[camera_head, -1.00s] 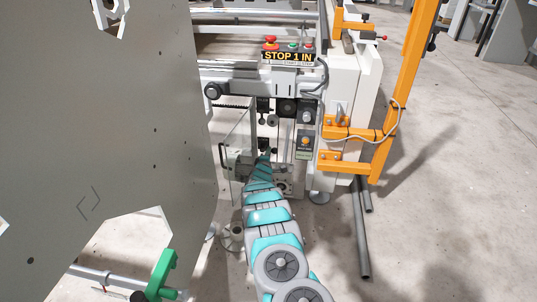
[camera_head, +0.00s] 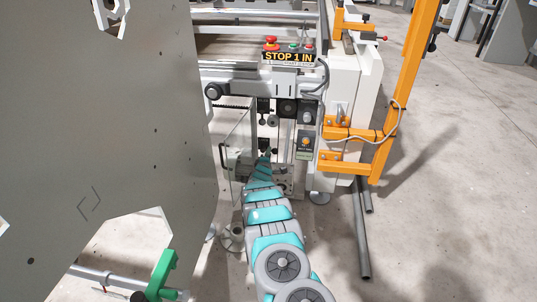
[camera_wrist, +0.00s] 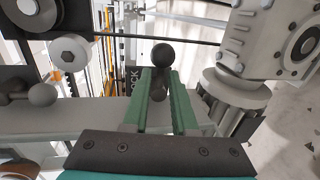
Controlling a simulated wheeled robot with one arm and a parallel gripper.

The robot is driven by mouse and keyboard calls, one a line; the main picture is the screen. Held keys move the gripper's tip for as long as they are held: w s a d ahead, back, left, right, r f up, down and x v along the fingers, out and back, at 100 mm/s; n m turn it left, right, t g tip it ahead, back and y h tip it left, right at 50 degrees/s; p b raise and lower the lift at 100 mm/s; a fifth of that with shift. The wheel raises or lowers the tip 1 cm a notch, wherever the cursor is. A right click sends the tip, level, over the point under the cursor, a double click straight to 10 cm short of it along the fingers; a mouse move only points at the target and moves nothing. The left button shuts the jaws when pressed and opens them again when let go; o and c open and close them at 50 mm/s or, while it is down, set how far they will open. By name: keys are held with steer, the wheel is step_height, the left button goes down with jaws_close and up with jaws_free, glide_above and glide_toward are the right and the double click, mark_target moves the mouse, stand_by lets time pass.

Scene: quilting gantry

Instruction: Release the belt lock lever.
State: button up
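In the wrist view, a dark lever with a round black ball knob (camera_wrist: 162,54) stands at the tips of my gripper (camera_wrist: 161,80). A label partly reading "OCK" is just left of it. The two green fingers are apart, one on each side of the lever's dark lower part. The ball knob shows just beyond the fingertips. I cannot tell whether the fingers press on the lever or only stand around it. In the head view, my teal and grey arm reaches into the machine's end below the "STOP 1 IN" sign (camera_head: 289,57). The fingers and lever are too small to make out there.
A grey motor housing (camera_wrist: 268,40) is close on the right. In the head view, a large grey panel (camera_head: 110,130) stands left and an orange frame (camera_head: 405,85) right. Open floor lies at far right.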

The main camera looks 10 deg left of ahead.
steer(key=s+r, duration=0.1)
steer(key=s, duration=0.6)
steer(key=shift+a+r, duration=0.2)
steer(key=shift+a, duration=0.05)
stand_by(0.3)
steer(key=s+a+r+m+g+y, duration=0.2)
steer(key=s+r+m+g+y, duration=0.4)
steer(key=r, duration=0.6)
steer(key=s+d+r+g+h, duration=0.1)
steer(key=s+d+r+g, duration=0.1)
steer(key=s+r, duration=0.35)
steer(key=s+d+r+g, duration=0.1)
steer(key=s+d+r, duration=0.1)
steer(key=s, duration=0.6)
steer(key=s+d+r+m+g+h, duration=0.1)
steer(key=s+d+r+m+g, duration=0.1)
steer(key=s+d, duration=0.6)
steer(key=s+d+r+m+g+h, duration=0.2)
steer(key=s+d+m, duration=0.4)
steer(key=s, duration=1.6)
steer(key=s+d+r+m+g+h, duration=0.1)
steer(key=s+d+r+m+g, duration=0.2)
steer(key=s+d, duration=0.7)
steer(key=s+g, duration=0.1)
steer(key=s, duration=0.4)
steer(key=shift+s+d+m+g, duration=0.25)
steer(key=shift+d+m+g, duration=0.05)
steer(key=shift+d+m, duration=0.1)
